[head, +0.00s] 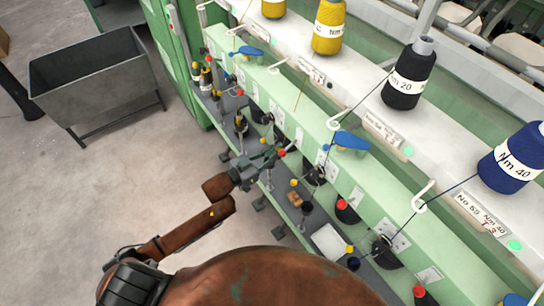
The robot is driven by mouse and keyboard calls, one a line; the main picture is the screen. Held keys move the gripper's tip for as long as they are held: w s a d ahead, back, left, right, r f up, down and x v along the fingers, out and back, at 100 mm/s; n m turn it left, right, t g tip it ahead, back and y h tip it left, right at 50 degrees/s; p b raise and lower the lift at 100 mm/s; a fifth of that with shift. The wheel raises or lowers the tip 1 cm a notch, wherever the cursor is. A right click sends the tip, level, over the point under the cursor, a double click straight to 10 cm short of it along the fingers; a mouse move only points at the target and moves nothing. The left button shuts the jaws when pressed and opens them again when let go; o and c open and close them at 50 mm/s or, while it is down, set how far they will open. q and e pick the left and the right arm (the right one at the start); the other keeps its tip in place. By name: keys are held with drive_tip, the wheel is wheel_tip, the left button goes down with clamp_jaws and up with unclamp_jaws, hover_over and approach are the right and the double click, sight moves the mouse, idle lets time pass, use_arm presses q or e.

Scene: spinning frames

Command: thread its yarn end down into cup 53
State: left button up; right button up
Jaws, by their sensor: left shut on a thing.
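My left gripper (278,153) is at the green machine's front, close to the row of dark cups. Its jaws look closed, and a thin yellow yarn (299,94) runs down toward them from the yellow cone (328,32). The yarn end at the fingertips is too small to make out. A dark cup (258,115) is up and left of the gripper, and another dark cup (315,175) is to its lower right, with the black yarn leading to it. I cannot read a number 53 on any cup. My right gripper is out of view.
A black cone (406,82) and a blue cone (512,158) stand on the white rail, their yarns running through white hooks. A blue lever (350,141) sticks out near the gripper. A grey bin (95,80) stands at left; the floor between is clear.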

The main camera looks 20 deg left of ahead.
use_arm(q)
drive_tip(key=shift+w+a+f+b, duration=0.15)
drive_tip(key=shift+w+a, duration=0.35)
drive_tip(key=shift+a, duration=0.25)
drive_tip(key=shift+w+a+b, duration=0.1)
drive_tip(key=shift+w+a, duration=0.45)
drive_tip(key=shift+a, duration=0.15)
drive_tip(key=shift+w+a+f+b, duration=0.15)
drive_tip(key=shift+w+a, duration=0.35)
drive_tip(key=shift+a, duration=0.25)
drive_tip(key=shift+r, duration=0.1)
